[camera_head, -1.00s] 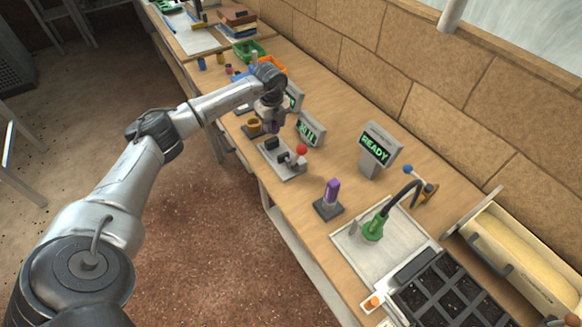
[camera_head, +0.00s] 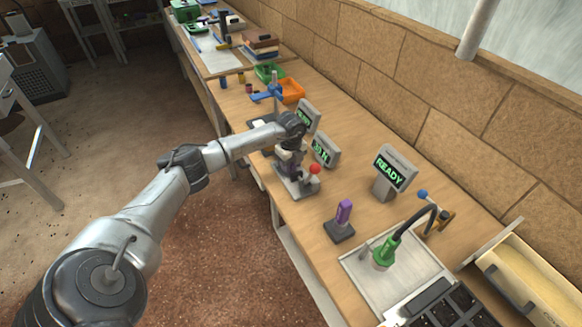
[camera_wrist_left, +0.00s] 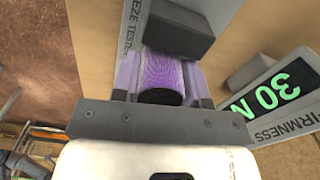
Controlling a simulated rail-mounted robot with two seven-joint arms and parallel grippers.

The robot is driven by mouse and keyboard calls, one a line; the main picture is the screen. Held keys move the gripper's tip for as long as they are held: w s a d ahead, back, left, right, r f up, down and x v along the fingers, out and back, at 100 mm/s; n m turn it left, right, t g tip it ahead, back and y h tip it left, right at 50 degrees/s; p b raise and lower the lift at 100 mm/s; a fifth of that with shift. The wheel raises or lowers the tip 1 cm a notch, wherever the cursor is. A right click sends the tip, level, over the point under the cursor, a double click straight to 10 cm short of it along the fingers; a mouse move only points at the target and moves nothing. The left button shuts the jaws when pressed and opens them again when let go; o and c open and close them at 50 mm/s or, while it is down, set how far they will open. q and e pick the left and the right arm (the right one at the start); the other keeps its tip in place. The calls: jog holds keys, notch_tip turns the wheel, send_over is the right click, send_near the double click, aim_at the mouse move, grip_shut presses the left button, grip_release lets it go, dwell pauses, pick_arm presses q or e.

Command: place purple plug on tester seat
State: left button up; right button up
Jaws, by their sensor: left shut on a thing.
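My left gripper (camera_wrist_left: 163,82) is shut on the purple plug (camera_wrist_left: 165,72), which shows ridged and purple between its two fingers in the left wrist view, with a dark end. A dark block (camera_wrist_left: 180,30) of the squeeze tester lies right at the plug's far end; I cannot tell whether they touch. In the head view the gripper (camera_head: 289,160) points down over the grey tester (camera_head: 298,189) with its red knob (camera_head: 314,169). The arm and gripper hide most of the seat and the plug there. My right gripper is not in view.
A firmness display (camera_head: 326,151) reading 30 N stands close behind the tester. A READY display (camera_head: 394,171), a purple upright piece (camera_head: 344,211) on a dark stand, and a tray (camera_head: 414,270) with a green-based tool (camera_head: 386,251) stand nearer. An orange bin (camera_head: 291,90) is farther back.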

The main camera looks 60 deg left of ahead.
pick_arm(q)
jog(key=shift+f, duration=0.4)
jog(key=o, duration=0.9)
jog(key=shift+f, duration=0.15)
notch_tip(320, 180, up, 11)
jog(key=shift+r+p, duration=0.1)
jog(key=shift+p, duration=1.1)
jog(key=shift+r, duration=0.6)
